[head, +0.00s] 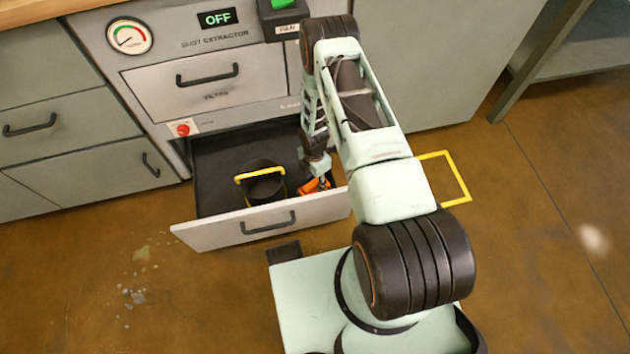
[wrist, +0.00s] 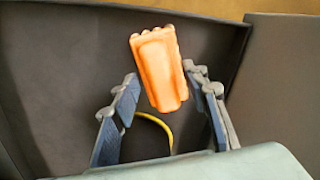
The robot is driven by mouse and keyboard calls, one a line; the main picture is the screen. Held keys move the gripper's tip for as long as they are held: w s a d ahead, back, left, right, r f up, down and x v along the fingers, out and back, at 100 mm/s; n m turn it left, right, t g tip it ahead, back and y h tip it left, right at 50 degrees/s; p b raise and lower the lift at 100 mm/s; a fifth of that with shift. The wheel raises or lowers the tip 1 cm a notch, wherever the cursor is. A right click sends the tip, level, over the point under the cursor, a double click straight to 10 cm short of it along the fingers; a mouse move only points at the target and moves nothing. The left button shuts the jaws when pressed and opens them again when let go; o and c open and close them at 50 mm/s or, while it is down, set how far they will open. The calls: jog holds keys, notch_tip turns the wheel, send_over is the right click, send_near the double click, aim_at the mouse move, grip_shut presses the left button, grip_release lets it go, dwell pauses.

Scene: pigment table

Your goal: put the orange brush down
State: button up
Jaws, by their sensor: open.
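The orange brush (wrist: 158,65) lies in the open drawer, at its right side in the head view, where it shows partly hidden (head: 313,186) under the end of my arm. My gripper (wrist: 161,80) is open in the wrist view, with one finger on each side of the brush and a gap to the left finger. The right finger is very close to the brush; I cannot tell whether it touches. My gripper also shows in the head view (head: 321,178), reaching down into the drawer (head: 220,160).
A dark bucket (head: 265,188) with a yellow handle stands in the drawer, left of the brush. A yellow curved edge (wrist: 158,125) shows between my fingers. The drawer's pale front panel (head: 215,233) borders the near side. A yellow floor outline (head: 458,180) lies to the right.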

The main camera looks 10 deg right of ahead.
aim_at(315, 182)
notch_tip(315, 182, up, 10)
jog(key=p, duration=0.2)
jog(key=shift+r+p, duration=0.2)
jog(key=shift+p, duration=0.15)
